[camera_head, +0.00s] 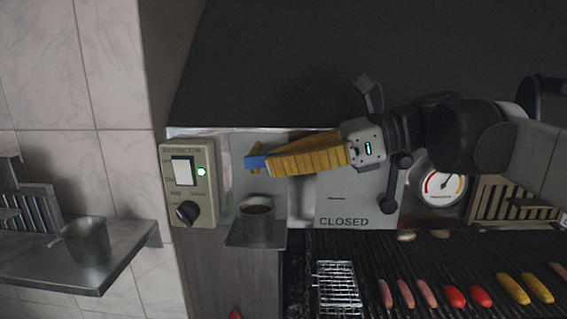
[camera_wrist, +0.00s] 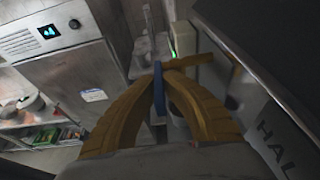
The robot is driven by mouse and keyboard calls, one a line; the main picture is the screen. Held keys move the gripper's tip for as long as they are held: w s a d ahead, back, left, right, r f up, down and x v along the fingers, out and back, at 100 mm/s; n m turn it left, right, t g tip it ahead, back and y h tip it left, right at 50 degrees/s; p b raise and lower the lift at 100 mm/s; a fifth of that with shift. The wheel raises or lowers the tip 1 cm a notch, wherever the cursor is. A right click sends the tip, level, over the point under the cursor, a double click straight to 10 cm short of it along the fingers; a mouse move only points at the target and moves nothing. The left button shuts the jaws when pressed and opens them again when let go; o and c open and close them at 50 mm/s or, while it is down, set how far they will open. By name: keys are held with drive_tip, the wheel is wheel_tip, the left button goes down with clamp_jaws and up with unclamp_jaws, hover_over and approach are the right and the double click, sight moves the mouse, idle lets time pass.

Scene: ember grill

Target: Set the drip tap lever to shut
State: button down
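My gripper (camera_head: 255,162) reaches in from the right, its ribbed tan fingers tapering to blue tips. In the wrist view the fingertips (camera_wrist: 158,72) are together, with no gap visible between the blue pads. A short brass-coloured bar, which looks like the drip tap lever (camera_head: 257,149), stands roughly upright at the fingertips and is partly hidden by them. In the wrist view the bar (camera_wrist: 190,61) runs right from just beyond the tips. I cannot tell whether they touch. A metal cup (camera_head: 257,230) with brown contents stands below, on a small shelf (camera_head: 240,240).
An extractor switch box (camera_head: 204,206) with a green light and black knob is close on the left. A grey panel (camera_head: 335,208) marked CLOSED and a round gauge (camera_head: 442,184) are behind my arm. The grill (camera_head: 385,255) with food lies below right.

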sight(276, 154)
drive_tip(key=shift+r, duration=0.1)
drive_tip(key=c, duration=1.5)
unclamp_jaws()
drive_tip(key=shift+a, duration=0.15)
wheel_tip(276, 154, up, 10)
drive_tip(key=shift+f, duration=0.1)
